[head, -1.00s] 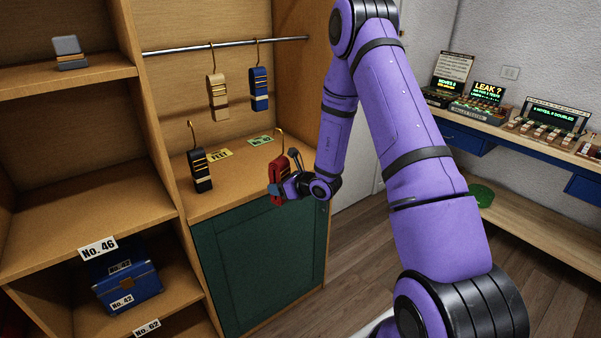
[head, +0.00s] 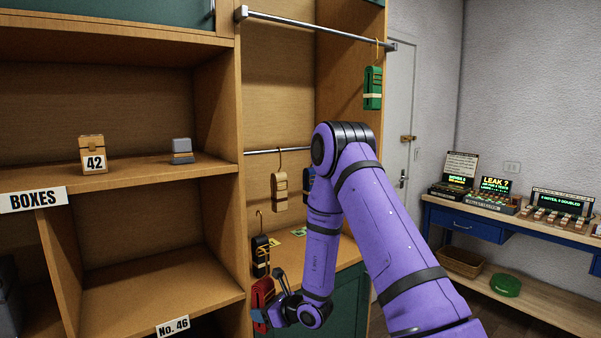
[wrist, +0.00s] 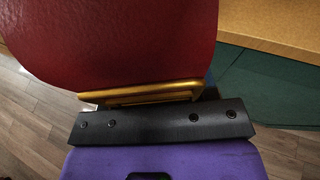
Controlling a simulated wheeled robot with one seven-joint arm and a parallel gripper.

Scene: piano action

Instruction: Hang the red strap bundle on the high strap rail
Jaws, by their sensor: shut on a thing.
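The red strap bundle (head: 261,294) is held in my gripper (head: 270,312), low at the front of the cabinet's counter. In the wrist view the red bundle (wrist: 120,40) fills the upper left, with a gold band (wrist: 140,93) against the dark jaw bar (wrist: 160,122). The high strap rail (head: 300,22) is a metal bar across the top of the open bay, well above my gripper. A green strap bundle (head: 373,88) hangs by its hook near the rail's right end. The rest of the high rail is bare.
A black bundle (head: 260,255) stands on the counter close behind the red one. Shelves with small boxes (head: 93,154) are left.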

